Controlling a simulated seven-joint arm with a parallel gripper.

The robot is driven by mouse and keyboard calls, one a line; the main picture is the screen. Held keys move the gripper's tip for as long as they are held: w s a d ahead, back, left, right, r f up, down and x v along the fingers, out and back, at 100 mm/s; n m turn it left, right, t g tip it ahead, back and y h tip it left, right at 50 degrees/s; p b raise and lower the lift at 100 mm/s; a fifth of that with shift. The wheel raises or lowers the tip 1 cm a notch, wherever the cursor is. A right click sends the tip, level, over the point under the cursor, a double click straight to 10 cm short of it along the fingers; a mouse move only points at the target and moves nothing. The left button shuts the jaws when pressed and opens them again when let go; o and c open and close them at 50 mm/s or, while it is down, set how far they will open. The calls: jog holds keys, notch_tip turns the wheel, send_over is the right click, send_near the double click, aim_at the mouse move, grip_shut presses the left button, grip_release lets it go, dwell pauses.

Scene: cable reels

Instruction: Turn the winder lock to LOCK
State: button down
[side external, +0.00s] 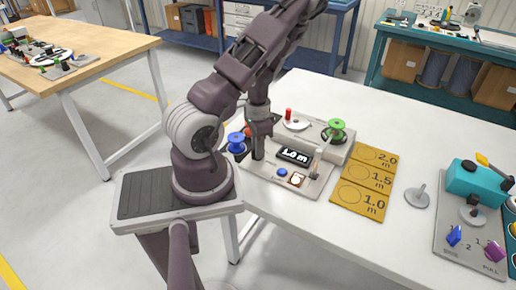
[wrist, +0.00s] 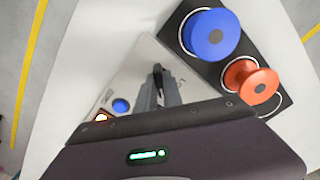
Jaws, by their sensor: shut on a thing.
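My gripper (side external: 258,143) points down at the left part of the grey winder base (side external: 312,191). In the wrist view my gripper (wrist: 163,93) has its fingers closed together on a small black knob (wrist: 157,71), which appears to be the winder lock. Most of the knob is covered by the fingers, and no LOCK marking can be read, so I cannot tell its setting. In the side view the arm and fingers hide the knob. The winder's display (side external: 294,156) reads 1.0 m.
A blue spool (side external: 236,143) and an orange spool (wrist: 251,82) stand close beside the gripper. A blue button (side external: 282,172) and a lit button (side external: 297,180) sit at the front. A green spool (side external: 335,128) stands behind right. Yellow length mats (side external: 366,182) lie at right.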

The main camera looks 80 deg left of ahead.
jog(key=shift+n, duration=1.5)
jog(key=n, duration=0.4)
jog(key=shift+n, duration=0.4)
jog(key=c, duration=1.5)
grip_release()
notch_tip(320, 180, up, 7)
